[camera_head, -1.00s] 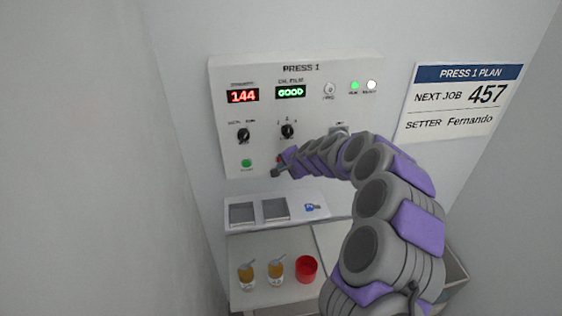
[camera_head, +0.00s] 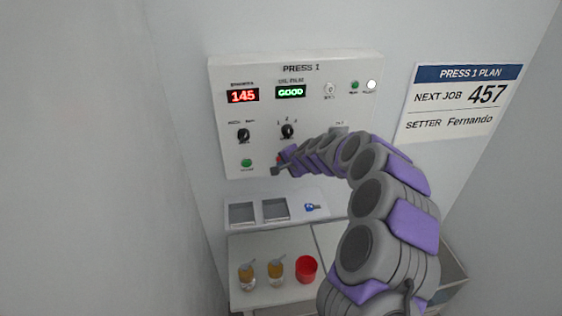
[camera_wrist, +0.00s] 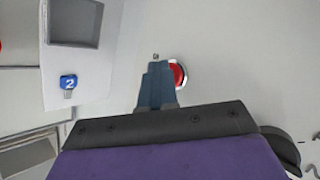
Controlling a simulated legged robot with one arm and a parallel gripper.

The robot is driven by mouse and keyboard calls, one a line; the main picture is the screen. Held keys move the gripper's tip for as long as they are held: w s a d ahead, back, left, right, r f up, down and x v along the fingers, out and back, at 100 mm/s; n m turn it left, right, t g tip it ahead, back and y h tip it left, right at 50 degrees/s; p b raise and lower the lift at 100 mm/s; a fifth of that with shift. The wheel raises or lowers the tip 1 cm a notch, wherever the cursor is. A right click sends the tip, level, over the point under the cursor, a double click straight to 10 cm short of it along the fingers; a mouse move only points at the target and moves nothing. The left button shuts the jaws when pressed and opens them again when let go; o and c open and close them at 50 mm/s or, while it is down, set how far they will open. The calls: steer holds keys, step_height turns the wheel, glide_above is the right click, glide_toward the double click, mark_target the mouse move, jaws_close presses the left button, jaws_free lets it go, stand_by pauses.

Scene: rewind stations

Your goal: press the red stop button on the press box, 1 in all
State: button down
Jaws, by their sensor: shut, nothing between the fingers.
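The white press box (camera_head: 312,75), labelled PRESS 1, is on the wall. Its red stop button (camera_wrist: 180,74) shows in the wrist view just right of my finger tips, partly covered by them. In the head view only a sliver of red shows by my gripper (camera_head: 277,168), at the box's lower middle. In the wrist view my gripper (camera_wrist: 157,68) is shut and empty, its tips over the button's left edge. Whether they touch the button I cannot tell.
A green button (camera_head: 246,163) and black knobs (camera_head: 244,135) are on the box. Below is a shelf with square trays (camera_head: 242,213) and a blue key tag (camera_head: 311,207). Lower down are a red cup (camera_head: 306,269) and two jars (camera_head: 276,271). A plan sign (camera_head: 460,100) hangs right.

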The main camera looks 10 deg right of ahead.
steer(key=shift+s, duration=0.75)
steer(key=s, duration=0.5)
steer(key=shift+b, duration=0.4)
stand_by(0.4)
